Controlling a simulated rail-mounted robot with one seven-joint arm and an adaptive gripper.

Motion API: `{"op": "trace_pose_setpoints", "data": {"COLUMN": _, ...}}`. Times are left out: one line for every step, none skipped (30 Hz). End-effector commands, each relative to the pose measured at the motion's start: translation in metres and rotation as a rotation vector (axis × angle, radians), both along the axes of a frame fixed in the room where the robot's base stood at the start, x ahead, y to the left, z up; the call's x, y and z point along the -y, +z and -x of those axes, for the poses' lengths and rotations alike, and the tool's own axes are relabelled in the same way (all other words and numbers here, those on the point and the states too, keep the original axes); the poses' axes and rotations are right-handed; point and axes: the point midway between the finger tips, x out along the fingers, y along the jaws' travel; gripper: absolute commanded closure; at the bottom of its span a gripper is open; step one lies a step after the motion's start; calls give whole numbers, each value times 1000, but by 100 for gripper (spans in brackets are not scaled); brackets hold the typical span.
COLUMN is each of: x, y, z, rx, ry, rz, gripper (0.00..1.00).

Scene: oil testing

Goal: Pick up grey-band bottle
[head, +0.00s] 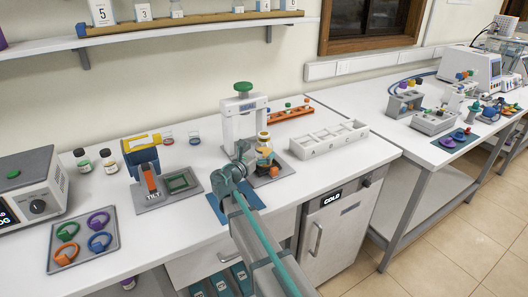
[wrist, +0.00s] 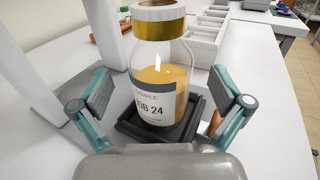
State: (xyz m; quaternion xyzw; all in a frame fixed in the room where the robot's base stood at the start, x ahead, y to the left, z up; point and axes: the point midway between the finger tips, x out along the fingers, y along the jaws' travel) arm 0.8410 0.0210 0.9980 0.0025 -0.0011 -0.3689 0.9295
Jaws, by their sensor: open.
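A clear bottle of amber liquid (wrist: 165,80) stands upright on a dark square pad (wrist: 190,128). It has a white cap, a gold neck band and a white label reading "SAMPLE" and "JOB 24", with a greyish strip along the label's top. In the head view the bottle (head: 264,138) stands at the white press stand with the green knob (head: 243,105). My gripper (wrist: 160,97) is open, with one finger on each side of the bottle and visible gaps between. In the head view my gripper (head: 250,160) partly hides the bottle's base.
The press column rises close on the left in the wrist view. A white compartment rack (head: 328,140) stands to the right. Two dark-capped bottles (head: 108,160), a yellow-topped device (head: 142,150) and a tray of coloured rings (head: 84,240) are at left. A blue mat (head: 222,207) lies in front.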

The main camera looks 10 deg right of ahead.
Motion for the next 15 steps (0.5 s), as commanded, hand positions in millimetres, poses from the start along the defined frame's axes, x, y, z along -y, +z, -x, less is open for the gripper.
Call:
{"op": "trace_pose_setpoints", "data": {"x": 7, "y": 2, "z": -6, "rx": -1, "ry": -3, "rz": 1, "gripper": 0}}
{"op": "trace_pose_setpoints", "data": {"x": 10, "y": 2, "z": -10, "rx": -1, "ry": -3, "rz": 1, "gripper": 0}}
{"op": "trace_pose_setpoints", "data": {"x": 13, "y": 1, "z": -14, "rx": -1, "ry": -2, "rz": 1, "gripper": 0}}
{"op": "trace_pose_setpoints", "data": {"x": 15, "y": 1, "z": -16, "rx": -1, "ry": -1, "rz": 1, "gripper": 0}}
{"op": "trace_pose_setpoints", "data": {"x": 16, "y": 1, "z": -17, "rx": -1, "ry": -1, "rz": 1, "gripper": 0}}
{"op": "trace_pose_setpoints", "data": {"x": 18, "y": 1, "z": -19, "rx": -1, "ry": -1, "rz": 1, "gripper": 0}}
{"op": "trace_pose_setpoints", "data": {"x": 19, "y": 0, "z": -19, "rx": -1, "ry": -1, "rz": 1, "gripper": 0}}
{"op": "trace_pose_setpoints", "data": {"x": 20, "y": 0, "z": -20, "rx": -1, "ry": -1, "rz": 1, "gripper": 0}}
{"op": "trace_pose_setpoints", "data": {"x": 20, "y": 0, "z": -19, "rx": 0, "ry": 0, "rz": 0, "gripper": 0}}
{"op": "trace_pose_setpoints", "data": {"x": 20, "y": 0, "z": -19, "rx": 0, "ry": 0, "rz": 0, "gripper": 0}}
{"op": "trace_pose_setpoints", "data": {"x": 20, "y": 0, "z": -19, "rx": 0, "ry": 0, "rz": 0, "gripper": 0}}
{"op": "trace_pose_setpoints", "data": {"x": 19, "y": 0, "z": -19, "rx": 0, "ry": 0, "rz": 0, "gripper": 0}}
{"op": "trace_pose_setpoints", "data": {"x": 19, "y": 0, "z": -19, "rx": 0, "ry": 0, "rz": 0, "gripper": 0}}
{"op": "trace_pose_setpoints", "data": {"x": 19, "y": 0, "z": -19, "rx": 0, "ry": 0, "rz": 0, "gripper": 3}}
{"op": "trace_pose_setpoints", "data": {"x": 19, "y": 0, "z": -19, "rx": 0, "ry": 0, "rz": 0, "gripper": 10}}
